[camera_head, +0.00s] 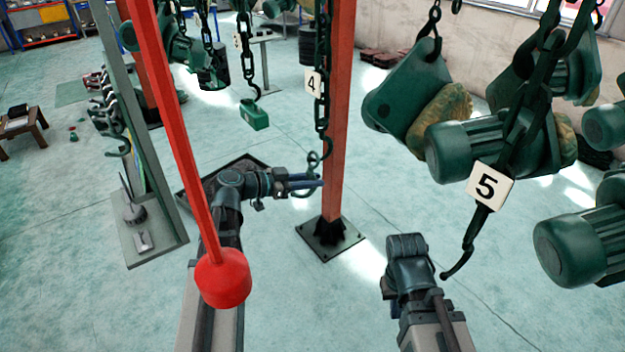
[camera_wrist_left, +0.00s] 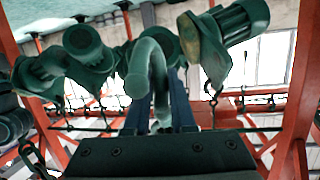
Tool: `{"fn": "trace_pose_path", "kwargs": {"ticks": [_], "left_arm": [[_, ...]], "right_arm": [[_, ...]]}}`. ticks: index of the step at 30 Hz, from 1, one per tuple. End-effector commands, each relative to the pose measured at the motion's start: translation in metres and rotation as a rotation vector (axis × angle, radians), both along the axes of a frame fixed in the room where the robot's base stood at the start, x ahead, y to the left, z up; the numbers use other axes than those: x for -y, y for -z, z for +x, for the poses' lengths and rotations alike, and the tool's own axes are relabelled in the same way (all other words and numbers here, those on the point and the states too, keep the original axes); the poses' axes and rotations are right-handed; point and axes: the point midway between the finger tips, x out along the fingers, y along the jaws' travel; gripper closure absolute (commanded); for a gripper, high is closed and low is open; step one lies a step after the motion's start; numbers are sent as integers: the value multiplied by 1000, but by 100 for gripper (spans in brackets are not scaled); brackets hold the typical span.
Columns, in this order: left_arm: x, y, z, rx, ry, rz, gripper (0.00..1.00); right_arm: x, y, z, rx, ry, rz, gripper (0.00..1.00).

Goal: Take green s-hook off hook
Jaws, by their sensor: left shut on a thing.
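A green s-hook (camera_head: 313,165) is at the lower end of the chain with the white "4" tag (camera_head: 313,83), in front of the red post. The chain's own hook (camera_head: 326,146) is just above it, and they look to be in contact. My left gripper (camera_head: 308,184) reaches in from the left and is shut on the s-hook's lower part. In the left wrist view the s-hook (camera_wrist_left: 150,75) rises large between the blue fingers, its curved top toward the camera. My right arm's end (camera_head: 406,250) is low, right of the post; its fingers cannot be made out.
The red post (camera_head: 338,120) stands right behind the chain on a dark base plate (camera_head: 330,235). Green hoist bodies (camera_head: 405,95) and a hook chain tagged "5" (camera_head: 488,187) hang at right. A green block (camera_head: 254,115) hangs behind.

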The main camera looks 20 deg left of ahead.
Motion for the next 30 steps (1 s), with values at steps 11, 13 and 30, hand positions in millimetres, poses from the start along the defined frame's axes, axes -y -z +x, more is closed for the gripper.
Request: {"fn": "trace_pose_path", "kwargs": {"ticks": [11,13,30], "left_arm": [[-6,-6,-8,0,-1,-1,100],[-8,-7,-10,0,-1,-1,100],[-10,-8,-14,9,-1,-8,100]], "right_arm": [[0,-6,0,0,0,0,100],[0,-7,0,0,0,0,100],[0,-5,0,0,0,0,100]]}}
